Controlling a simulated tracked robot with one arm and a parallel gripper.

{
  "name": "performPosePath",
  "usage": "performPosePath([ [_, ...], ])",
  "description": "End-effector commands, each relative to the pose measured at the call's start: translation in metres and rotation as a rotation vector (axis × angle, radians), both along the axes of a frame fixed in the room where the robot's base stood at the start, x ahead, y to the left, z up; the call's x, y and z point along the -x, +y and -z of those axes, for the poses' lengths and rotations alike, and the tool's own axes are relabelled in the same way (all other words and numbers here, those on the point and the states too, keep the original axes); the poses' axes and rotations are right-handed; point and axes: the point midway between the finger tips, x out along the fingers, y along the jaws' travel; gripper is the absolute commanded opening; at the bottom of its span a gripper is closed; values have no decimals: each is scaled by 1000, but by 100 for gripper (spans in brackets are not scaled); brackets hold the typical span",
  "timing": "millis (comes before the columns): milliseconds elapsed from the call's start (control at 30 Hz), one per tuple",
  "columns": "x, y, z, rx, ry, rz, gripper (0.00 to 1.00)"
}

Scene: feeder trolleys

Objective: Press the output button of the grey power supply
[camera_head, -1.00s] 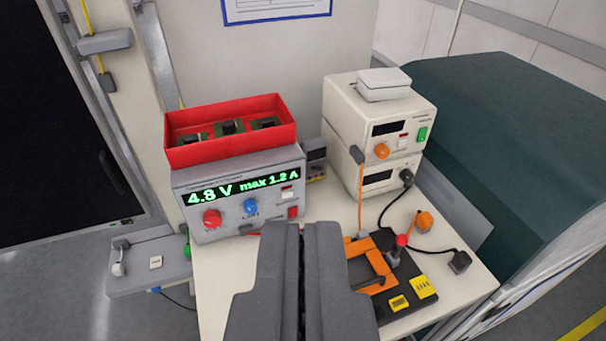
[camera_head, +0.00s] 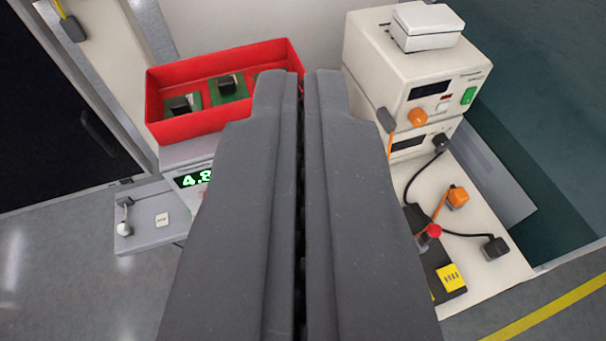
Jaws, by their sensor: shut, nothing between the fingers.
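The grey power supply (camera_head: 185,157) stands at the left of the trolley top, under a red tray. Only its left end shows, with part of a green display reading "4.8" (camera_head: 194,179). The rest of its front, with the knobs and buttons, is hidden behind my gripper. My gripper (camera_head: 306,76) is shut and empty. Its long dark fingers reach up the middle of the view, over the right part of the grey supply and the tray. I cannot tell whether they touch anything.
The red tray (camera_head: 168,128) holds several small green boards. Two cream supplies (camera_head: 410,70) stand stacked at the right, with a white box (camera_head: 426,20) on top. Plugs and cables (camera_head: 456,197) and a black board with a yellow block (camera_head: 451,277) lie in front of them.

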Motion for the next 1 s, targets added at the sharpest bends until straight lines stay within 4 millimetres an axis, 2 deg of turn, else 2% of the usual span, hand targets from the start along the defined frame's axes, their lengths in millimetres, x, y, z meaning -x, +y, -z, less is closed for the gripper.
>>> performPosePath([
  [67,-15,-3,14,-57,35,4,0],
  [167,-46,-6,47,-196,108,20,0],
  [267,-81,-15,96,-396,213,60,0],
  [300,-93,-18,119,-483,256,86,0],
  [400,-116,-25,175,-701,359,162,0],
  [500,-129,-29,228,-898,450,254,0],
  [633,-135,-33,281,-1097,538,367,0],
  [700,-135,-33,301,-1175,567,417,0],
  [800,-134,-33,319,-1242,593,463,0],
  [1000,-134,-33,329,-1278,606,488,0],
])
